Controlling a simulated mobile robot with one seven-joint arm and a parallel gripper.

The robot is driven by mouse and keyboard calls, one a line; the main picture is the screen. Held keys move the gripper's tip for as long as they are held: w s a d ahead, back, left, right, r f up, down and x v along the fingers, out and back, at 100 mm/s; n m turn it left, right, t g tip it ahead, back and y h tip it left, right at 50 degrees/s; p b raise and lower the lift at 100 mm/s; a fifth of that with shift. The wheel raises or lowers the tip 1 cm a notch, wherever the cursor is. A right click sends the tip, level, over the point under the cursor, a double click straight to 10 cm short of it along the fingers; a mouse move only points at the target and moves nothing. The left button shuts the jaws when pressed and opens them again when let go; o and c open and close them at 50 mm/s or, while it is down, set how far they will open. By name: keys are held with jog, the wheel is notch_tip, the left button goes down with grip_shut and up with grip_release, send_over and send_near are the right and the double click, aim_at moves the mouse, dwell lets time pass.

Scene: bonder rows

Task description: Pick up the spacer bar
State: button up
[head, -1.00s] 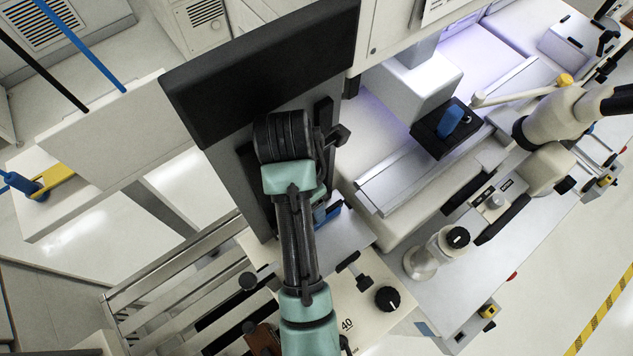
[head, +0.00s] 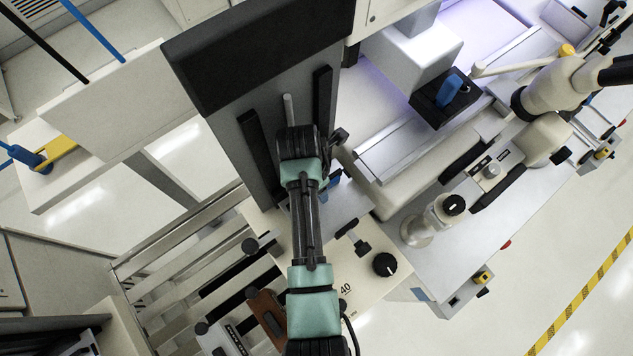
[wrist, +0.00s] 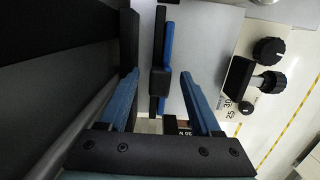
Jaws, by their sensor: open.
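In the wrist view a narrow black bar with a blue strip (wrist: 168,45) along its right side lies over a pale grey plate (wrist: 205,35). A black block (wrist: 160,81) sits across its middle. I take this to be the spacer bar, but cannot be sure. My gripper (wrist: 160,77) is open, with one blue finger on each side of the bar. Both fingers look apart from it; the height gap is unclear. In the head view a little blue (head: 331,181) shows beside my wrist, which hides the rest of the bar and my fingertips.
A dark upright panel (head: 245,70) with black rails stands close to the left of my gripper. Black knobs (head: 385,264) stand to the right. A brown block (head: 267,312) lies in front. A white bonder with a microscope (head: 545,90) fills the right.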

jog(key=shift+f, duration=0.55)
grip_shut()
jog(key=shift+r, duration=0.1)
